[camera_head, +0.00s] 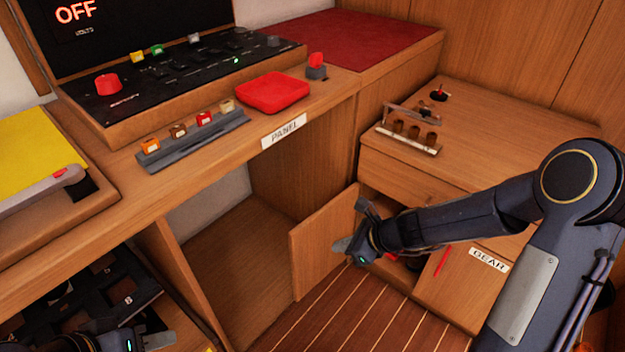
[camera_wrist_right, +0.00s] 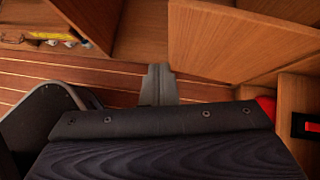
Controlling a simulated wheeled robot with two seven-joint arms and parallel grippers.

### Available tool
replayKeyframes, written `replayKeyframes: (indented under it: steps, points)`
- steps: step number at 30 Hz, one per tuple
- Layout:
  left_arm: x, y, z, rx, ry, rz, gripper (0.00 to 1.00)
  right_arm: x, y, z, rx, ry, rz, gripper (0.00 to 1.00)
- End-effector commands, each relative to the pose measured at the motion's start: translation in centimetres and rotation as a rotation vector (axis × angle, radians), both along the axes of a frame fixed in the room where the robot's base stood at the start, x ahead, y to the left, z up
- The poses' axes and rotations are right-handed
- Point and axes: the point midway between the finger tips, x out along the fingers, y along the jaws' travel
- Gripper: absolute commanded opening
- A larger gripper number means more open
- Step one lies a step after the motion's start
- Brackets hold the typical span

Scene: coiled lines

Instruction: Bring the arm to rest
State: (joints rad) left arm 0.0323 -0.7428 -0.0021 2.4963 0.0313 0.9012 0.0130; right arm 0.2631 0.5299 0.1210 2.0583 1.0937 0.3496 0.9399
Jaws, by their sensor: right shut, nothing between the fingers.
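My right arm reaches in from the right in the head view. Its gripper (camera_head: 343,246) hangs in front of an open wooden cabinet door (camera_head: 312,250), above the striped floor. In the right wrist view its grey fingers (camera_wrist_right: 158,82) are together, with nothing between them. My left gripper (camera_head: 158,341) shows only in part at the bottom left of the head view, near a dark tray (camera_head: 98,292). Whether its fingers are open or shut I cannot tell.
The panel desk (camera_head: 225,165) carries a red pad (camera_head: 272,92) and a grey rack (camera_head: 195,141) of small coloured blocks. The gear cabinet (camera_head: 520,150) stands at right, a small holder (camera_head: 408,140) on top. The striped floor (camera_head: 370,315) is open below.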

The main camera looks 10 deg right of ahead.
Motion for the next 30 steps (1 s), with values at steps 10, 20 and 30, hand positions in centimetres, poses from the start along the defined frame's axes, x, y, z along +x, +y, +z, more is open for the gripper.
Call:
replayKeyframes:
  steps: [10,20,30]
  points:
    - [0.0,0.0,0.0,0.000,0.000,0.000,0.36,-2.0,-0.4,5.3,-0.123,-0.209,0.222,0.00]
    - [0.0,0.0,0.0,0.000,0.000,0.000,0.36,-13.8,-2.2,14.7,-0.617,-0.741,0.962,0.00]
    - [0.0,0.0,0.0,0.000,0.000,0.000,0.36,-21.8,-4.9,15.3,-0.983,-0.924,1.420,0.00]
